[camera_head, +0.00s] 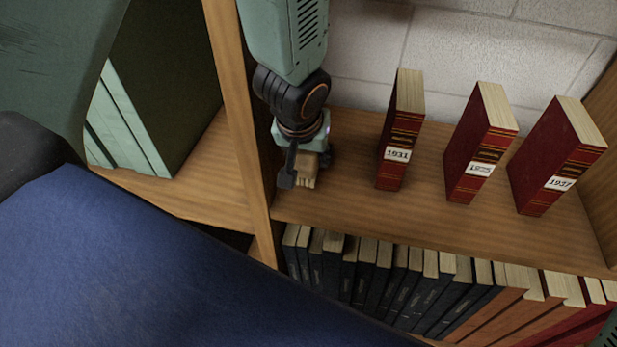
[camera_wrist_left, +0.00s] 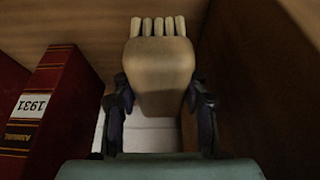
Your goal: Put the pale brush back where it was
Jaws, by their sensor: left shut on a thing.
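The pale brush (camera_head: 308,172) is a light wooden block with cream bristle tufts. My left gripper (camera_head: 306,166) reaches down into the left end of the upper shelf bay and is shut on it. In the left wrist view the brush (camera_wrist_left: 160,75) sits between the two dark fingers (camera_wrist_left: 161,98), its tufts pointing at the wooden shelf board. I cannot tell whether the tufts touch the board. My right gripper does not show.
Red volumes labelled 1931 (camera_head: 397,150), 1925 or similar (camera_head: 478,150) and 1937 (camera_head: 550,160) stand upright to the right on the shelf board (camera_head: 345,205). A wooden upright (camera_head: 240,110) is close on the left. Dark books (camera_head: 400,290) fill the shelf below.

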